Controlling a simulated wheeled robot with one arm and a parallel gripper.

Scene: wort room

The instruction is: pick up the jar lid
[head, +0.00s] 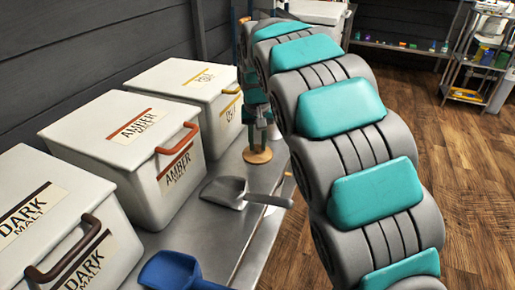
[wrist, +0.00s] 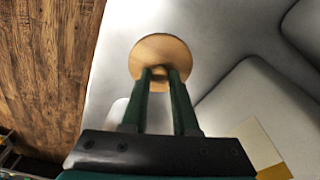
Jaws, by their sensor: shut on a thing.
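The jar lid (wrist: 149,45) is a round, light wooden disc with a small knob. In the wrist view it lies straight ahead of my gripper (wrist: 160,74), whose two green fingers are shut on the knob. In the head view the lid (head: 257,157) shows beyond the grey scoop, near the right edge of the steel counter, with my gripper (head: 261,138) upright above it. I cannot tell whether the lid touches the counter. My arm hides part of the area to the right.
White bins labelled dark malt (head: 35,215), amber malt (head: 125,140) and a third bin (head: 190,85) line the counter (head: 190,240) along the wall. A grey scoop (head: 225,190) and a blue scoop (head: 172,272) lie in front. Shelves (head: 480,55) stand far right beyond open wooden floor.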

